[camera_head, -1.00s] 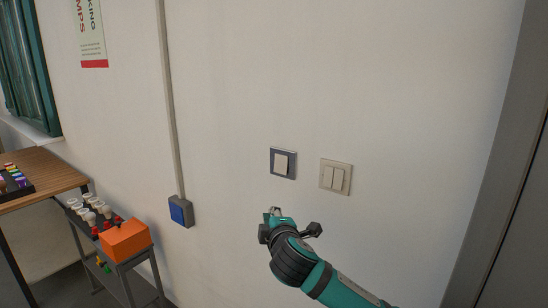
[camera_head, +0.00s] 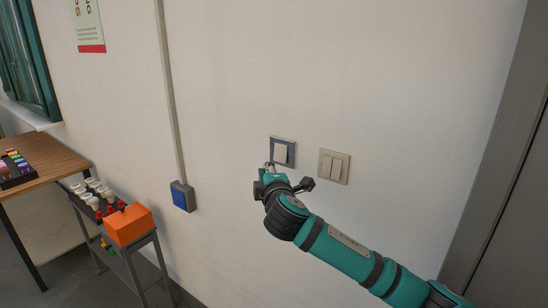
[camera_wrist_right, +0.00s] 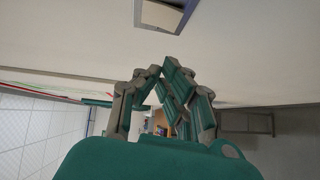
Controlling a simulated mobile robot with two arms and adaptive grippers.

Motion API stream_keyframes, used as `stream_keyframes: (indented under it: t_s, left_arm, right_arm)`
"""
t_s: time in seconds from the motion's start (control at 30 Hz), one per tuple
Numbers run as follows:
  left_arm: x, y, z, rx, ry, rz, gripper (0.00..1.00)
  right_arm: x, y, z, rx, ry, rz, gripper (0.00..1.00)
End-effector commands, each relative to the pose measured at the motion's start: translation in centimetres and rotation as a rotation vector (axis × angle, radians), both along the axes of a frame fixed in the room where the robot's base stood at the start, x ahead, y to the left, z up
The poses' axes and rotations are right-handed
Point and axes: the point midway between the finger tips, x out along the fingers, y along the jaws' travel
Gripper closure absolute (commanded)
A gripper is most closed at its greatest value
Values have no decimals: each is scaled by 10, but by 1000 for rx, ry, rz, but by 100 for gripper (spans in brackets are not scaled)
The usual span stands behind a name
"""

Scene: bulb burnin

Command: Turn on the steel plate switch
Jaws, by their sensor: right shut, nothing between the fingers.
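The single-rocker switch (camera_head: 290,160) with a grey, steel-looking plate and a pale rocker is on the white wall. In the right wrist view the switch (camera_wrist_right: 162,16) shows at the top edge, partly cut off. My right gripper (camera_head: 269,167) is just below the lower left of this switch in the head view, fingers up. In the right wrist view the fingers (camera_wrist_right: 160,76) are shut with nothing between them, below the plate. I cannot tell whether they touch the wall. My left gripper is in no view.
A beige double-rocker switch (camera_head: 334,167) is close to the right. A blue-fronted box (camera_head: 182,196) on a conduit (camera_head: 171,100) is to the left. A cart with bulbs and an orange box (camera_head: 129,224) stands lower left, beside a wooden table (camera_head: 50,160). A grey door frame is at right.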

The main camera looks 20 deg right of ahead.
Motion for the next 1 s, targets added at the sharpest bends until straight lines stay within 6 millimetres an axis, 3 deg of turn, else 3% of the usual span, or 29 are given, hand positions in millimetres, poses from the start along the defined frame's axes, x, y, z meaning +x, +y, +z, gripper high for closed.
stream_keyframes:
  t_s: [0.2,0.4,0.6,1.0]
  left_arm:
    - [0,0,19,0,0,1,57]
    - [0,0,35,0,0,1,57]
    - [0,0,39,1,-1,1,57]
    - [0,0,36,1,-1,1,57]
  right_arm:
    - [39,-5,0,-1,1,-2,100]
    - [58,-26,-4,-2,2,-2,100]
    - [66,-36,-8,-1,0,0,100]
    - [67,-37,-11,-4,-3,1,100]
